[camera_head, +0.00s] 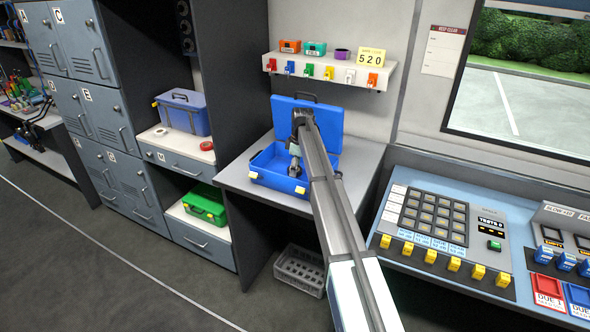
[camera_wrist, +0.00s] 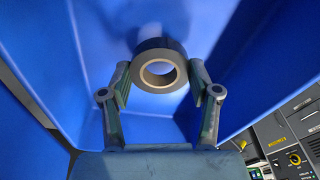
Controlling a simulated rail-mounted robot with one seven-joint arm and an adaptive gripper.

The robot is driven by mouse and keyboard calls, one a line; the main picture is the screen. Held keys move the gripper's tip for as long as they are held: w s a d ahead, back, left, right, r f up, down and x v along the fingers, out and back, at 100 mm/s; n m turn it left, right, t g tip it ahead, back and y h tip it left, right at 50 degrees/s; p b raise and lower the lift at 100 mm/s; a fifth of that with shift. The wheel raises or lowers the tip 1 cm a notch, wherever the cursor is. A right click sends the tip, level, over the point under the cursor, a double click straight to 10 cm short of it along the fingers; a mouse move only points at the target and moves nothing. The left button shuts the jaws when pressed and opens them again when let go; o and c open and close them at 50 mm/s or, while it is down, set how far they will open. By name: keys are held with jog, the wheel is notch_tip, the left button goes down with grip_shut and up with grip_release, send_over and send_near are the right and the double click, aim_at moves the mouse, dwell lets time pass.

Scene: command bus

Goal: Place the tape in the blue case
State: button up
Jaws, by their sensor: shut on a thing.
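The blue case (camera_head: 270,165) stands open on the grey counter, its lid (camera_head: 330,118) upright at the back. My gripper (camera_head: 294,168) reaches down into the case from above. In the wrist view, my gripper (camera_wrist: 160,84) is shut on the dark grey roll of tape (camera_wrist: 160,47), with one finger on each side of it. The hole of the roll faces the camera. Blue case walls surround the tape in that view. I cannot tell whether the tape touches the case floor. In the head view the tape is hard to make out.
A shelf (camera_head: 335,70) with small colored items hangs above the case. A red roll (camera_head: 207,145) and a blue-purple toolbox (camera_head: 182,112) sit on the left unit, above a green case (camera_head: 206,204). A button console (camera_head: 440,222) is at right. A grey crate (camera_head: 300,268) is below.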

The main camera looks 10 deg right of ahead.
jog(key=shift+f, duration=0.75)
jog(key=shift+f, duration=0.2)
jog(key=o, duration=1)
jog(key=shift+r, duration=0.1)
notch_tip(320, 180, up, 12)
jog(key=d+b, duration=0.1)
jog(key=b, duration=0.2)
jog(key=shift+s+d, duration=0.2)
jog(key=shift+s, duration=0.05)
